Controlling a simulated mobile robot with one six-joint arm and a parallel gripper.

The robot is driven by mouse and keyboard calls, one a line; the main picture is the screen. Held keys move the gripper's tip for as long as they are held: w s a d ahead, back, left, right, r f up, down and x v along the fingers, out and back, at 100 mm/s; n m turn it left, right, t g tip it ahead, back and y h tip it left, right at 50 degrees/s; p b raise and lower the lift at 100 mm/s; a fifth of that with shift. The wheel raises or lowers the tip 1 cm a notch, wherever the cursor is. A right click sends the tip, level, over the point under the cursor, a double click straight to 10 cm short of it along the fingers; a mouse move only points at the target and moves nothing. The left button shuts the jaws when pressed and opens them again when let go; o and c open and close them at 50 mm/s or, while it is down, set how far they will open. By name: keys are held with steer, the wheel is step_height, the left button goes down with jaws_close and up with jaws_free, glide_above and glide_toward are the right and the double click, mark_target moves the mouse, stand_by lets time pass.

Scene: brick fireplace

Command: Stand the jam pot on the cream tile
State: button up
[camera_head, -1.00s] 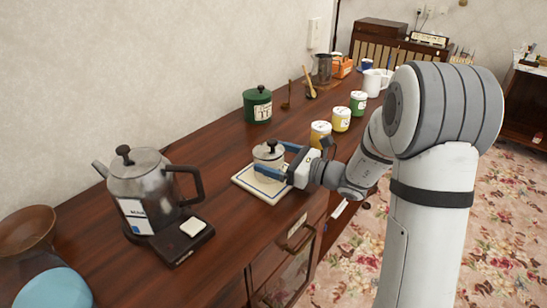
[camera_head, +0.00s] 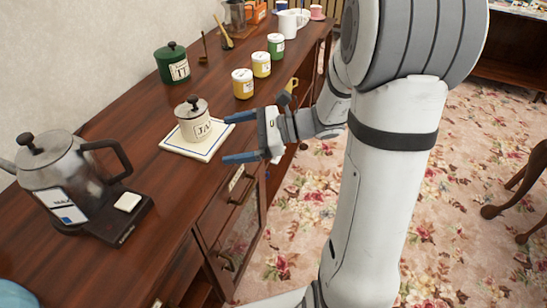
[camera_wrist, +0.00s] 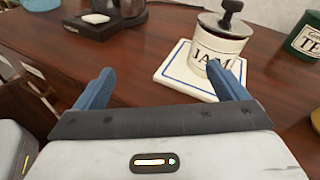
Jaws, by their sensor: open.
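In the wrist view my fingers (camera_wrist: 165,88) point toward the tile, with the right fingertip overlapping the pot's lower part in the picture.
A kettle (camera_head: 65,175) on a dark base stands left of the tile. A green tea canister (camera_head: 172,65) stands behind.

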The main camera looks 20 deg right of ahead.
steer(key=s+a+f+n+g+h, duration=0.1)
steer(key=s+a+n+g+h, duration=0.1)
steer(key=s+n+g+h, duration=0.35)
steer(key=s+d+n+t+h, duration=0.4)
steer(key=s+d+n+h, duration=0.5)
steer(key=n, duration=0.4)
steer(key=shift+s+d+f+h, duration=0.15)
steer(key=shift+s+d+h, duration=0.15)
steer(key=shift+d, duration=0.25)
